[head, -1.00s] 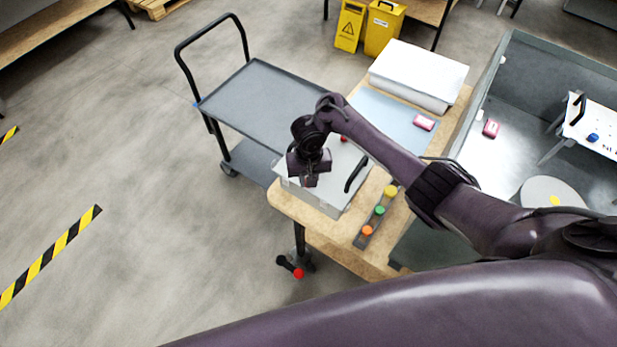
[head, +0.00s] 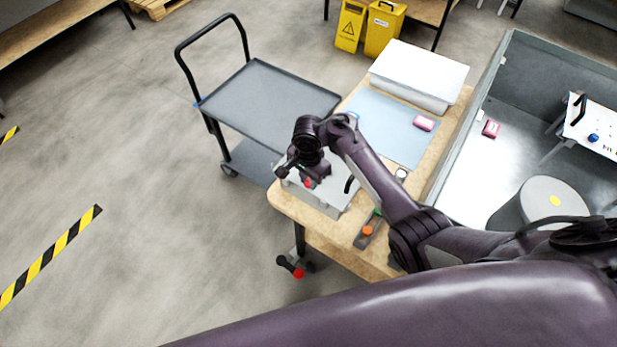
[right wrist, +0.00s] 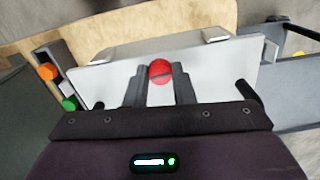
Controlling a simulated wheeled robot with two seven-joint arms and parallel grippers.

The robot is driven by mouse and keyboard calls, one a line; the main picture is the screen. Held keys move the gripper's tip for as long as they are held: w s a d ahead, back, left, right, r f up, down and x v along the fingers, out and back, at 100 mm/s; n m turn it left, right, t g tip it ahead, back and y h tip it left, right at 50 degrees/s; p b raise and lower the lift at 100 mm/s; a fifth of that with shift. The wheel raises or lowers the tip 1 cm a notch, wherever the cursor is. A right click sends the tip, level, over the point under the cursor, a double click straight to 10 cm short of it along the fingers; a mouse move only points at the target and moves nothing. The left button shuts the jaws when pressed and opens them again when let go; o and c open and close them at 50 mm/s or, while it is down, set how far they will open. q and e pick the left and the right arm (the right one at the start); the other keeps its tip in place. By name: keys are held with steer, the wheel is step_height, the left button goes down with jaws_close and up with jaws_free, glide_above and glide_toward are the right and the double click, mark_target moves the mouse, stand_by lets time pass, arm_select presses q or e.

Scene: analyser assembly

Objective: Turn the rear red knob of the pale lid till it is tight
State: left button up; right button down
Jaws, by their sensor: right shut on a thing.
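The pale lid (head: 328,194) lies on a box at the table's left front corner; it fills the middle of the right wrist view (right wrist: 215,75). My right gripper (head: 307,180) points down over the lid. In the right wrist view its two dark fingers (right wrist: 160,85) stand on either side of a slotted red knob (right wrist: 160,69) and are shut on it. That red knob also shows in the head view (head: 309,184), by the lid's edge nearest me. The other red knob is hidden behind my arm. My left gripper is out of view.
A black handle (head: 350,184) rises from the lid close to my right gripper. A rack with an orange knob (head: 367,230) and a green knob (right wrist: 69,103) stands beside the lid. A grey trolley (head: 262,100) stands left of the table. A pink block (head: 424,123) lies farther back.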

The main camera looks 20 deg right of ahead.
steer(key=shift+w+r+m, duration=0.25)
steer(key=shift+r+m, duration=0.05)
steer(key=shift+m, duration=0.3)
steer(key=c, duration=1.5)
jaws_free()
steer(key=o, duration=0.3)
steer(key=shift+s, duration=0.1)
steer(key=shift+s+f, duration=0.1)
